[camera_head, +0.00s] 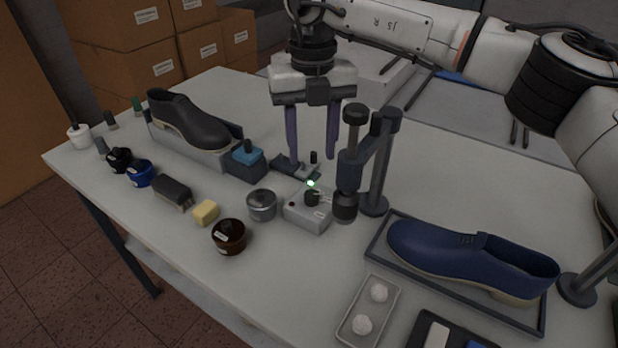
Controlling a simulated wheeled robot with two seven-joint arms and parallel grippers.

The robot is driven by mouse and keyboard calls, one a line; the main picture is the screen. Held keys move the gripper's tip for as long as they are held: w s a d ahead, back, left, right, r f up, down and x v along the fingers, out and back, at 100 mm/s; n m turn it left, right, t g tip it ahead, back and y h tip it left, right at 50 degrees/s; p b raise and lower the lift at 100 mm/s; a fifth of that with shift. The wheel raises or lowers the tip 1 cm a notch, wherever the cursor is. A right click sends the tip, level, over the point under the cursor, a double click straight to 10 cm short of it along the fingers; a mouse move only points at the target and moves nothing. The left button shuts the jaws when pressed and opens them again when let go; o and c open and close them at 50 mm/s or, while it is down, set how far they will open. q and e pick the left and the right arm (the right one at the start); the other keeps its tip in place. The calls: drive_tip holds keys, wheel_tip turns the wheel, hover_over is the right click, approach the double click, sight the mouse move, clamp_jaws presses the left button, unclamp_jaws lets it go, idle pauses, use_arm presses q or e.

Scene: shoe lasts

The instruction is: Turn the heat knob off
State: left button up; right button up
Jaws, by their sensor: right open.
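A small grey control box (305,214) stands near the middle of the table, with a black knob (311,198) on its top. A green light (310,183) glows beside the knob and a small red spot shows to its left. My right gripper (311,157) points down from above, just behind the box. Its two fingers are apart, with a small dark upright post showing between them. The fingers look clear of the knob. I cannot read the knob's marking. My left gripper is not in view.
A dark heat tool (347,180) on a stand rises just right of the box. A metal tin (261,204), a brown jar (229,236) and a yellow block (206,212) stand to the left. A blue shoe (455,255) lies in a tray at right; a black shoe (186,118) stands back left.

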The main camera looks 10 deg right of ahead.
sight(312, 193)
wheel_tip(312, 193, down, 8)
drive_tip(key=shift+s+f+p, duration=0.15)
drive_tip(key=shift+f+p, duration=0.1)
drive_tip(key=shift+p, duration=0.45)
drive_tip(key=shift+f, duration=0.8)
drive_tip(key=c, duration=1)
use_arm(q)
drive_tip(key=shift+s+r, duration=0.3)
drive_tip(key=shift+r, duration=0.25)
use_arm(e)
drive_tip(key=shift+c, duration=0.2)
